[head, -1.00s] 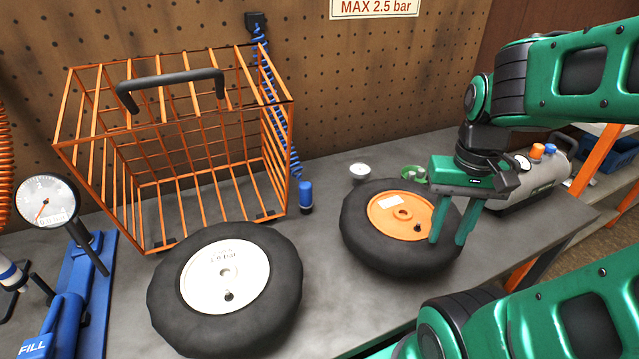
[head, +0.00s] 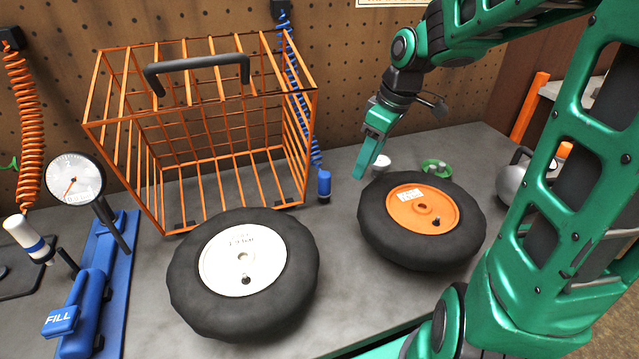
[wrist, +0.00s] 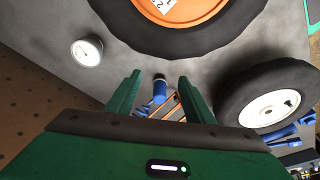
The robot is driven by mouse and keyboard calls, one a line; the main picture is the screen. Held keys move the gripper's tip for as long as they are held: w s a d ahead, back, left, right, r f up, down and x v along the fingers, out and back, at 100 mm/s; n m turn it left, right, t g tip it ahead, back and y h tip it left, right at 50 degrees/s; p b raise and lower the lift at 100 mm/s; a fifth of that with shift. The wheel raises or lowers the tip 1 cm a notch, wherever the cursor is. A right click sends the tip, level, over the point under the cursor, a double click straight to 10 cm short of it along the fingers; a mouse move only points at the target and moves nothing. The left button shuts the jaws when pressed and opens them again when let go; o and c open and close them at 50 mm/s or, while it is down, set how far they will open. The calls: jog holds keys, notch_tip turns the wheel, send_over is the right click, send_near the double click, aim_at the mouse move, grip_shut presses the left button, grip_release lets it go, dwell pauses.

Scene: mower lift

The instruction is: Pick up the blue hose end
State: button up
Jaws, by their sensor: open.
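The blue hose end (head: 324,184) hangs at the bottom of a coiled blue hose (head: 292,80), just right of the orange wire cage, close to the grey bench top. In the wrist view the blue hose end (wrist: 160,90) appears between my fingers but farther off. My gripper (head: 361,172) is right of the hose end in the head view, above the bench, with its fingers pointing down. In the wrist view my gripper (wrist: 156,82) is open and empty, its two green fingers apart.
The orange wire cage (head: 313,130) stands left of the hose end. A wheel with an orange hub (head: 425,208) lies right, below my gripper; a wheel with a white hub (head: 242,258) lies in front of the cage. A gauge (head: 74,180) is left.

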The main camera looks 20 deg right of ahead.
aim_at(326, 173)
jog(key=w+a+f+n, duration=0.1)
jog(key=w+a, duration=0.1)
jog(key=w+a+f+n+y, duration=0.1)
jog(key=w+a+f, duration=0.1)
jog(key=w+a+f+n, duration=0.1)
jog(key=w+a, duration=0.1)
jog(key=shift+w+a+f+n+y, duration=0.15)
jog(key=shift+a+f+n+y, duration=0.15)
jog(key=shift+f, duration=0.05)
jog(key=shift+w+d+x, duration=0.1)
jog(key=shift+w+x, duration=0.05)
jog(key=shift+x, duration=1.05)
jog(key=shift+w+d+x, duration=0.15)
jog(key=shift+x, duration=1.1)
jog(key=shift+c, duration=0.2)
grip_shut()
jog(key=shift+r, duration=0.15)
